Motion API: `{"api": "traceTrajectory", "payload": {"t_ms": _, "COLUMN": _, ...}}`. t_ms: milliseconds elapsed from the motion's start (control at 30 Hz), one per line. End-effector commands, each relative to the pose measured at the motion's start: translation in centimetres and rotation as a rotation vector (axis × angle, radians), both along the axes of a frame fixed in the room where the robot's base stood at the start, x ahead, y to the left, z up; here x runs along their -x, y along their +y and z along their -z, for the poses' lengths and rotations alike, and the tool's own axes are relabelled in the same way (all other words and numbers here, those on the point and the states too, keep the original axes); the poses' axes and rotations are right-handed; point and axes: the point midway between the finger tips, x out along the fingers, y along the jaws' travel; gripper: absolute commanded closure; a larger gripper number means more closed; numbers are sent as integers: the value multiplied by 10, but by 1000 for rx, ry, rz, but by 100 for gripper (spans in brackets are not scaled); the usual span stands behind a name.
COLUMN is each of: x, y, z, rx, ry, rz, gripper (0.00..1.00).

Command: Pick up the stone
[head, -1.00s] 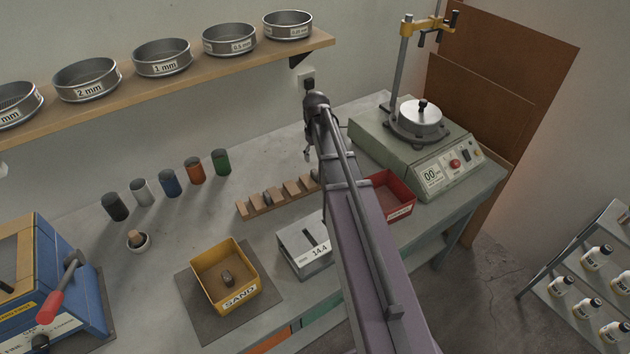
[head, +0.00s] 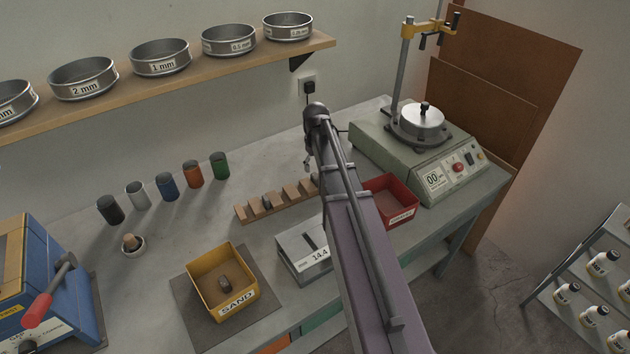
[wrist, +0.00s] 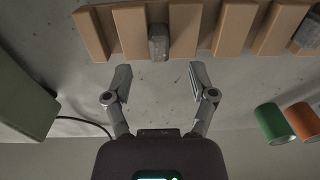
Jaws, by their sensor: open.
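Another grey stone (wrist: 158,43) sits in a gap between the blocks of the wooden rack (wrist: 184,30), and a further one (wrist: 307,37) shows at the right edge in the wrist view. In the head view, a stone (head: 267,202) shows in the rack (head: 241,213). My gripper (wrist: 160,76) is open and empty, its fingertips just short of the rack and either side of the nearer stone's line.
Several coloured cylinders (head: 193,174) stand behind the rack. A blue machine (head: 68,286) is at the left.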

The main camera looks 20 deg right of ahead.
Motion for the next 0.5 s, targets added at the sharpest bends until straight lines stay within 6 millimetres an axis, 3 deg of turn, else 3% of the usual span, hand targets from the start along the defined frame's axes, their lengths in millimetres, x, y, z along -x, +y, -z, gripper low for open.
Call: {"api": "traceTrajectory", "payload": {"t_ms": 500, "x": -6, "y": 0, "z": 36, "rx": 0, "ry": 0, "rz": 0, "gripper": 27}}
